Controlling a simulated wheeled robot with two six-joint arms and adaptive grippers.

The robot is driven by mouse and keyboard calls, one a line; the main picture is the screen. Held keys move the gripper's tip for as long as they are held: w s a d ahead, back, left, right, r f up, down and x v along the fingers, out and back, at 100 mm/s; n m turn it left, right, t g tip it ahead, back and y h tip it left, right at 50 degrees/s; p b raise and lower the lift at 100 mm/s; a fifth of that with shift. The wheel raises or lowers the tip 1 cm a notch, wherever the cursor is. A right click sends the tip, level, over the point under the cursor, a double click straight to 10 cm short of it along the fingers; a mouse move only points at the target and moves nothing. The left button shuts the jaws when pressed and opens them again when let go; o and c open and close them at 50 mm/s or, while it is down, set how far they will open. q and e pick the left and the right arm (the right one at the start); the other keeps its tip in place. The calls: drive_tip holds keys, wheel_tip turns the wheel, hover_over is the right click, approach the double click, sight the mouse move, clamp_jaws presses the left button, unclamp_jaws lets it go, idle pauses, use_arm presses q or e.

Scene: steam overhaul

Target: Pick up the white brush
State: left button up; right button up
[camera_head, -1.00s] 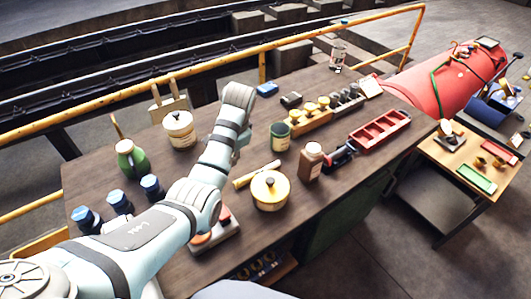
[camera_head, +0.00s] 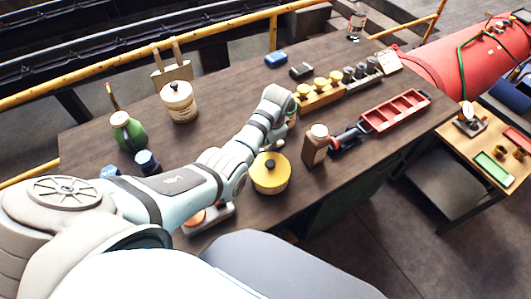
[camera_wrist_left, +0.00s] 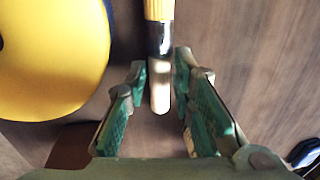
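In the left wrist view, a brush (camera_wrist_left: 160,35) with a yellow handle, a dark collar and a pale whitish tip stretches down from the top edge. My left gripper (camera_wrist_left: 160,78) is open, with green-padded fingers on either side of the brush's collar and tip. I see gaps beside the brush, so it does not look gripped. In the head view my left arm reaches over the table beside a yellow lidded pot (camera_head: 270,178), and the brush is hidden there. The pot also shows in the left wrist view (camera_wrist_left: 45,55). My right gripper is not in view.
A brown bottle (camera_head: 315,146) stands right of the yellow pot. A red tray (camera_head: 396,111) lies farther right. A cream lidded jar (camera_head: 180,104) and a green bottle (camera_head: 127,132) stand at the left. The table (camera_head: 225,85) has free room near its back edge.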

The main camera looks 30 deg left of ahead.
use_arm(q)
drive_tip(key=shift+w+a+f, duration=0.1)
drive_tip(key=shift+a+f, duration=0.15)
drive_tip(key=shift+f, duration=0.8)
drive_tip(key=shift+s+d+r, duration=0.1)
drive_tip(key=shift+s+r, duration=0.35)
drive_tip(key=shift+s, duration=0.15)
drive_tip(key=c, duration=0.3)
clamp_jaws()
drive_tip(key=shift+w, duration=0.25)
